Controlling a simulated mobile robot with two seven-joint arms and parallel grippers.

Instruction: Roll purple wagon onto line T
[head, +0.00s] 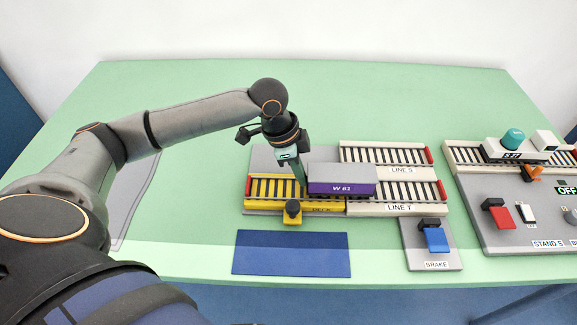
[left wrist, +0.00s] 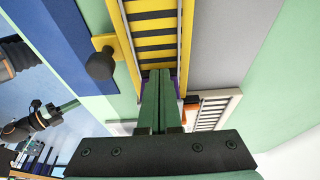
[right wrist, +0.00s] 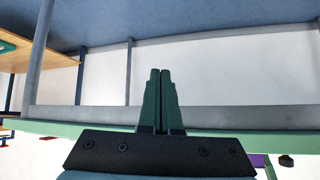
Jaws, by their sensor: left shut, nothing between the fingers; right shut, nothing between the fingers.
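The purple wagon (head: 343,187), marked W 61, has a grey top and stands on the front track. It straddles the joint between the yellow track section (head: 262,190) and the cream front line (head: 411,198), whose label looks like LINE Y or T. My left gripper (head: 302,182) is shut and points down at the wagon's left end, touching or very close. In the left wrist view its shut fingers (left wrist: 162,75) hide most of the wagon; only purple slivers (left wrist: 178,83) show. My right gripper (right wrist: 160,72) is shut and empty, away from the tracks.
LINE S (head: 388,155) runs behind, with a red end stop. A black knob (head: 292,208) sits at the yellow section's front. A blue BRAKE lever (head: 436,239), a blue mat (head: 291,254) and a control stand (head: 520,215) lie around. The table's back is clear.

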